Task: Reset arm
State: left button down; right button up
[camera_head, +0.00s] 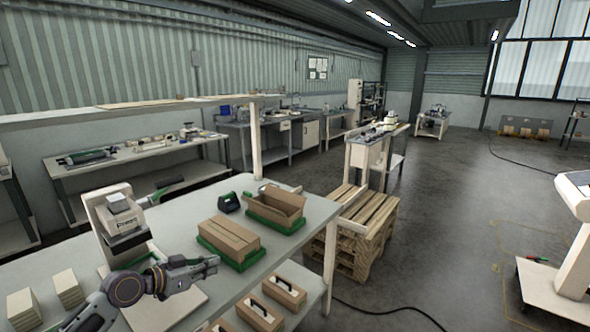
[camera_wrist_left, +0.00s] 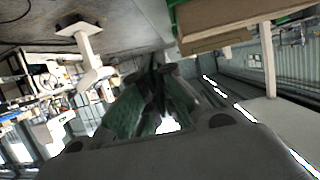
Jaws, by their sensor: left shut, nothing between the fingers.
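My left gripper (camera_head: 212,266) is shut and empty. It is held over the front part of the workbench (camera_head: 310,222), with its fingertips pointing right in the head view. My left arm comes in from the lower left. In the left wrist view the shut gripper (camera_wrist_left: 156,75) shows against a tilted view of the hall, with nothing between its fingers. My right gripper is not in view.
A closed cardboard box (camera_head: 228,238) on a green tray lies just beyond the gripper. An open box (camera_head: 275,205) and a dark green device (camera_head: 229,203) stand behind. A machine (camera_head: 122,225) stands left. Wooden pallets (camera_head: 362,230) are stacked right of the bench.

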pick_arm(q)
jog(key=s+d+f+g+y, duration=0.1)
jog(key=s+d+f+g, duration=0.1)
jog(key=s+d+f, duration=0.35)
jog(key=s+d+f+g+y, duration=0.2)
jog(key=s+f, duration=0.6)
jog(key=s+a+f+n+g+y, duration=0.2)
jog(key=s+a+f+n+y, duration=0.1)
jog(key=s, duration=0.5)
jog(key=s+a+f+n+g+y, duration=0.1)
jog(key=s+a+f+n+y, duration=0.15)
jog(key=s, duration=0.65)
notch_tip(320, 180, down, 32)
jog(key=s+a+g, duration=0.1)
jog(key=s+a, duration=0.1)
jog(key=s+a+f, duration=0.3)
jog(key=s+f, duration=0.7)
jog(key=s+a+f+g, duration=0.1)
jog(key=s+a+f, duration=0.3)
jog(key=s+f, duration=0.6)
jog(key=shift+s+a+f+y, duration=0.15)
jog(key=shift+s+y, duration=0.15)
jog(key=shift+y, duration=0.15)
